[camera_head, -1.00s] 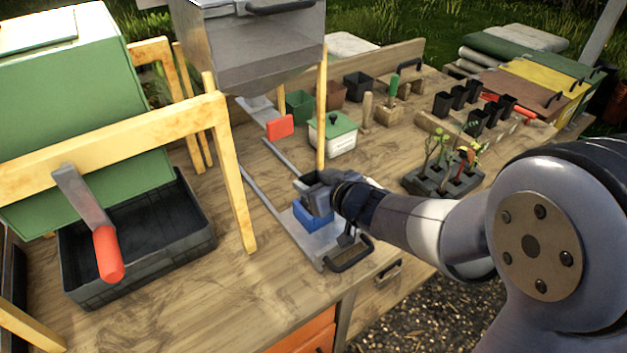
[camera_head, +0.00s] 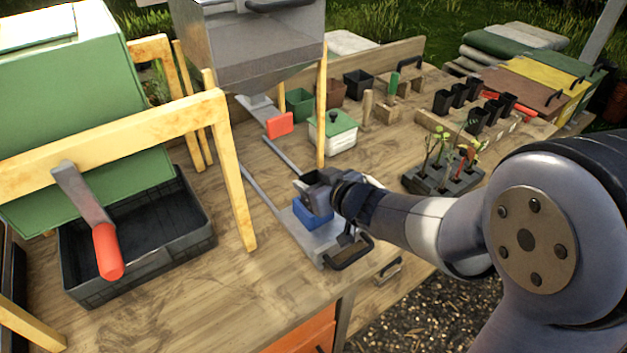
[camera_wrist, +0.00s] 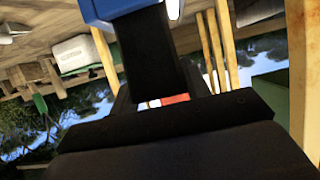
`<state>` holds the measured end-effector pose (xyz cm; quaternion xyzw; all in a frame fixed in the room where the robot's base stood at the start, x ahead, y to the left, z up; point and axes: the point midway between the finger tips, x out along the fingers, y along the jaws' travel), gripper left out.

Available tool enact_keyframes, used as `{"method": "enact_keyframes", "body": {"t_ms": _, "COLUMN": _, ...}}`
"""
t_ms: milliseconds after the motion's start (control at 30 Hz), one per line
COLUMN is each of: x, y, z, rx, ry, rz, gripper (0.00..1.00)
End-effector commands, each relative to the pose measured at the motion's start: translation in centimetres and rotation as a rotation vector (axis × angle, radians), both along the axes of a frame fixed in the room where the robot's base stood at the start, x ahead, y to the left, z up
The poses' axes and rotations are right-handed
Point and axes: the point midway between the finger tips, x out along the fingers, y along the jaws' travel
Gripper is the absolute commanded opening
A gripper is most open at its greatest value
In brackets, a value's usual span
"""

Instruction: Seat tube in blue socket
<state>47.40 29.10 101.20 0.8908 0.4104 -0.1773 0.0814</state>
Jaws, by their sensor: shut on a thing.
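My gripper (camera_head: 318,190) is shut on a dark square tube, directly over the blue socket (camera_head: 312,216). The blue socket sits on a grey metal slide plate (camera_head: 328,240) near the bench's front edge. In the wrist view the black tube (camera_wrist: 148,55) runs between the fingers and its far end meets the blue socket (camera_wrist: 112,8) at the picture's top. The tube looks roughly in line with the socket. I cannot tell whether its end is inside the socket or just above it. My fingers hide most of the tube in the head view.
A grey hopper (camera_head: 255,45) on wooden posts stands behind the slide rails. A white box with a green lid (camera_head: 335,132) is beyond my gripper. A dark seedling tray (camera_head: 445,178) lies to the right. A black bin (camera_head: 140,235) under the green sifter stands left.

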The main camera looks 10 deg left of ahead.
Motion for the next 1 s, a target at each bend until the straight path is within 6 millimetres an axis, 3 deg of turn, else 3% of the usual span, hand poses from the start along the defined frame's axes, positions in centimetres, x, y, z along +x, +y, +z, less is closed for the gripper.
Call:
{"method": "enact_keyframes", "body": {"t_ms": 267, "x": 0.00, "y": 0.00, "z": 0.01, "rx": 0.000, "ry": 0.000, "rz": 0.000, "gripper": 0.23}}
{"method": "enact_keyframes", "body": {"t_ms": 300, "x": 0.00, "y": 0.00, "z": 0.01, "rx": 0.000, "ry": 0.000, "rz": 0.000, "gripper": 0.47}}
{"method": "enact_keyframes", "body": {"t_ms": 600, "x": 0.00, "y": 0.01, "z": 0.02, "rx": 0.000, "ry": 0.000, "rz": 0.000, "gripper": 0.70}}
{"method": "enact_keyframes", "body": {"t_ms": 1000, "x": 0.01, "y": 0.01, "z": 0.91, "rx": 0.000, "ry": 0.000, "rz": 0.000, "gripper": 0.70}}
